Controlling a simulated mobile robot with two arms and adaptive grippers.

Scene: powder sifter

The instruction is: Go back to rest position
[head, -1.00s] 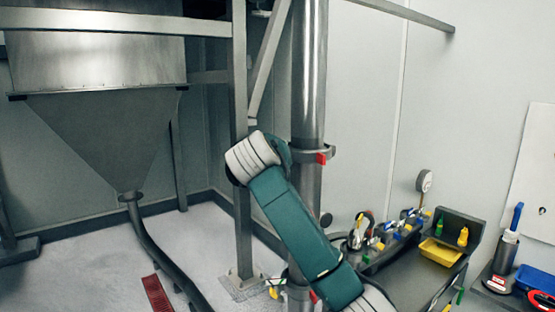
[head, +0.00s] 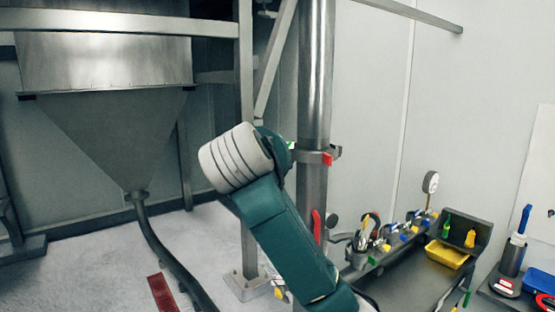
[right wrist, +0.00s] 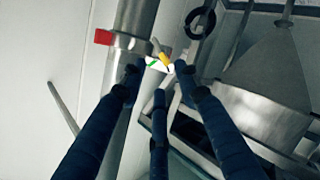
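My right arm, teal with a pale ribbed joint, crosses the middle of the head view in front of the steel pipe (head: 314,75). Neither gripper shows in the head view. In the right wrist view, my right gripper (right wrist: 158,82) has its dark blue fingers spread apart, with nothing held between them. Beyond the fingertips, the pipe's clamp (right wrist: 130,42) with a red tab is visible, with a small yellow and green item near it. My left gripper is out of view.
A steel hopper (head: 115,135) with a dark hose (head: 160,245) stands at left. At right, a dark bench holds tools, a yellow bin (head: 445,254) and a gauge (head: 430,182). A blue tray (head: 538,280) lies at far right. A red floor grate (head: 162,292) is at lower left.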

